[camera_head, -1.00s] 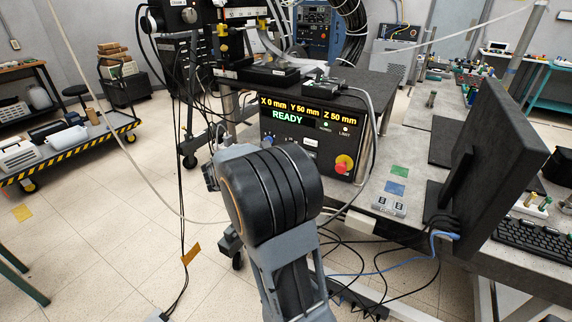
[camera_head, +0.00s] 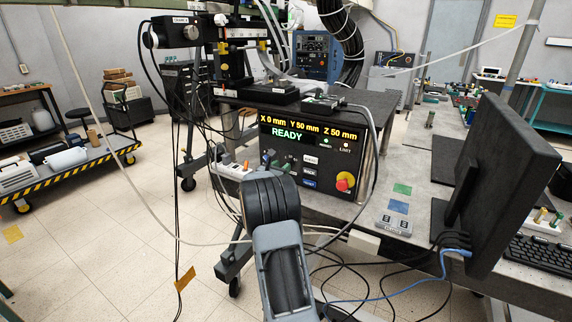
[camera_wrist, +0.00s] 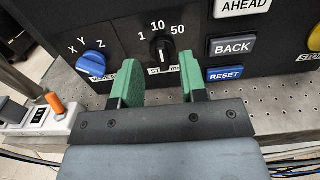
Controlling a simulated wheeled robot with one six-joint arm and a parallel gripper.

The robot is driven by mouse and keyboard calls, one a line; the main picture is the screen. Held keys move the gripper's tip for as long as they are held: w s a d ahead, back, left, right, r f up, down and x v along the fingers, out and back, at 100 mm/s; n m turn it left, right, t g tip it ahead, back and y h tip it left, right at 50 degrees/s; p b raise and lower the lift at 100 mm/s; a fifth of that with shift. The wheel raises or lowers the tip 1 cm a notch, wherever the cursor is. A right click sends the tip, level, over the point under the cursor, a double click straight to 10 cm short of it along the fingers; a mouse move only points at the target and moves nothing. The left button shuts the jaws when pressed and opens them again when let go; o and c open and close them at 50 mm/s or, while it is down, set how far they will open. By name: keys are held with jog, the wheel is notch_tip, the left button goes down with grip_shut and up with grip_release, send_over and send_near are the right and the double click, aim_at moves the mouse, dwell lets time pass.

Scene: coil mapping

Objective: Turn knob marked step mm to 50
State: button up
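The black step mm knob (camera_wrist: 161,48) is on the dark control panel, with 1, 10 and 50 printed around its top. My gripper (camera_wrist: 160,80) has two green fingers, open and empty, one low to each side of the knob. I see no contact with the knob, and the gap in depth is hard to tell. In the head view the panel (camera_head: 325,180) reads X 0 mm, Y 50 mm, Z 50 mm and READY, and my arm partly covers its lower left.
Left of the step knob is a blue axis knob (camera_wrist: 91,63) marked X, Y, Z. To its right are the BACK button (camera_wrist: 232,47) and blue RESET button (camera_wrist: 225,73). A power strip with an orange switch (camera_wrist: 57,105) lies at left. A red emergency knob (camera_head: 345,181) is farther right.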

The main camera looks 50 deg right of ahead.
jog(key=shift+x, duration=1.7)
grip_shut()
